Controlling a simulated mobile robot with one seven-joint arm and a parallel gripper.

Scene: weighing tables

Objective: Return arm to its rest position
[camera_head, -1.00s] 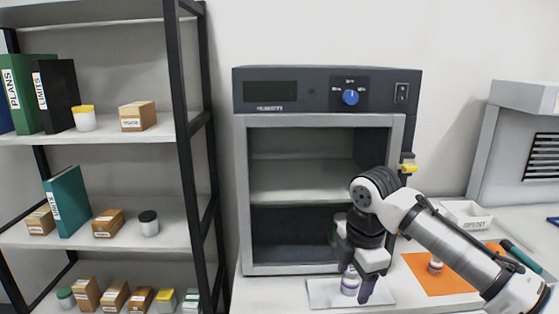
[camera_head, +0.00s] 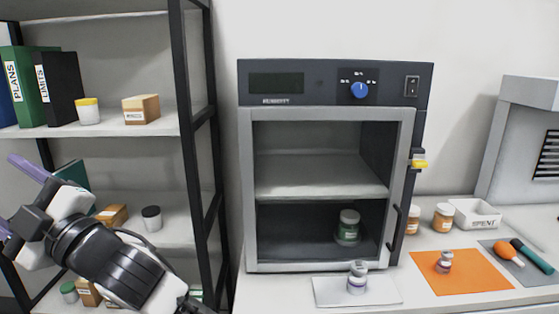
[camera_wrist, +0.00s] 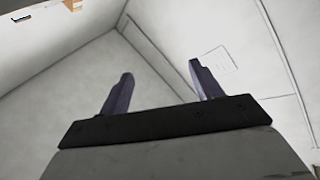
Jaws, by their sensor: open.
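My gripper (camera_head: 14,197) is at the left of the head view, in front of the shelf rack, with its purple fingers apart and nothing between them. In the wrist view its two fingers (camera_wrist: 160,92) are spread and empty, with bare wall and ceiling behind them. My arm reaches in from the lower left and hides part of the lower shelves.
A small vial (camera_head: 357,278) stands on a white mat (camera_head: 328,292). Another vial (camera_head: 444,262) stands on an orange mat (camera_head: 462,284). The shelf rack (camera_head: 187,100) holds binders, boxes and jars.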

